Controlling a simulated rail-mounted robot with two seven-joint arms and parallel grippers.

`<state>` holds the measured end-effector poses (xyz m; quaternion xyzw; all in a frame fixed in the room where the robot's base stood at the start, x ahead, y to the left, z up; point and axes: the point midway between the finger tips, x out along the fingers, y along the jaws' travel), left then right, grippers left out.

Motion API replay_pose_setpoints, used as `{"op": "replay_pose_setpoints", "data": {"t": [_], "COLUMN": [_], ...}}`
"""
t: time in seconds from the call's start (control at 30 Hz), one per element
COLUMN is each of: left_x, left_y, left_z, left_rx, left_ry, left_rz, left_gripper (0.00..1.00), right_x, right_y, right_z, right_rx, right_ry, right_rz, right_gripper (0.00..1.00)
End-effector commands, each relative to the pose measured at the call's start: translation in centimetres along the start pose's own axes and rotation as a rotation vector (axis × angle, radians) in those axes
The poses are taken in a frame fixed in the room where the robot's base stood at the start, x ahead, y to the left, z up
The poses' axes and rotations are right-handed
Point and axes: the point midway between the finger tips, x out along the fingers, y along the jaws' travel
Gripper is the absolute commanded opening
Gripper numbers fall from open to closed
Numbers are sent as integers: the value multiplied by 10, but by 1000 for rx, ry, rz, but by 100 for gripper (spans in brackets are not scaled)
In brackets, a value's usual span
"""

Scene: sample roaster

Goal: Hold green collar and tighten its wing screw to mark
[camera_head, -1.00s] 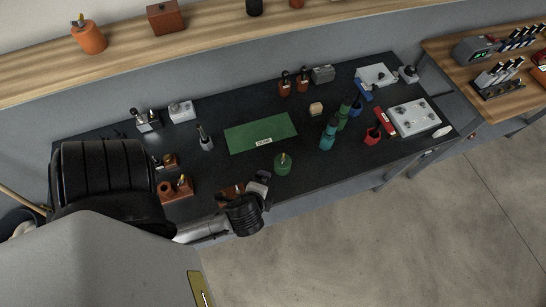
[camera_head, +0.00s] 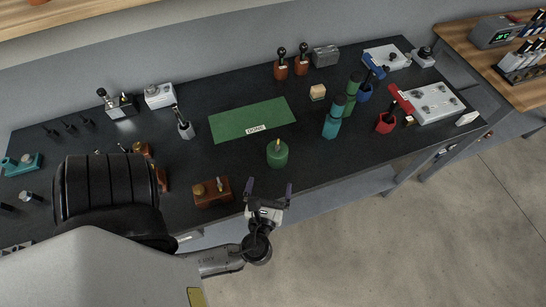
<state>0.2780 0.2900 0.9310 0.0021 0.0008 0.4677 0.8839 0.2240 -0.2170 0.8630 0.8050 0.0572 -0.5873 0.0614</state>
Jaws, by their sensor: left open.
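A squat green round piece (camera_head: 278,154), which looks like the green collar, stands upright on the dark bench. A small brass piece shows on its top; I take it for the wing screw, but its mark is too small to see. My left gripper (camera_head: 269,187) is open and empty, at the bench's front edge just below the green piece in the picture. Its two dark fingers point towards the piece and are apart from it. My right gripper is not in view.
A green mat labelled DONE (camera_head: 250,121) lies behind the green piece. A brown block with brass parts (camera_head: 212,193) is left of my gripper. Teal and green cylinders (camera_head: 332,125) stand to the right, with red (camera_head: 385,122) and blue holders beyond. Bare bench surrounds the green piece.

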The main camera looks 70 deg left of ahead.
Motion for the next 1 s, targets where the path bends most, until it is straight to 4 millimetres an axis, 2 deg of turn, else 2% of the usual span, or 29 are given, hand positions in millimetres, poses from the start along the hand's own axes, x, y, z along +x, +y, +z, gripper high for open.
{"op": "replay_pose_setpoints", "data": {"t": [0.4, 0.6, 0.8, 1.0], "left_x": [74, 101, 118, 124], "left_y": [0, 0, 0, 0], "left_z": [1, 1, 0, 0], "left_rx": [-3, -3, -2, -3], "left_ry": [-2, -1, 1, 2], "left_rz": [1, -1, -1, 0], "left_gripper": [100, 100, 100, 100], "right_x": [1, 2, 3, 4], "right_y": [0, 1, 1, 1], "right_z": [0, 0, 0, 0], "right_rx": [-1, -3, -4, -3], "right_ry": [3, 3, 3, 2], "right_rz": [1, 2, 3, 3], "right_gripper": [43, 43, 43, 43]}}
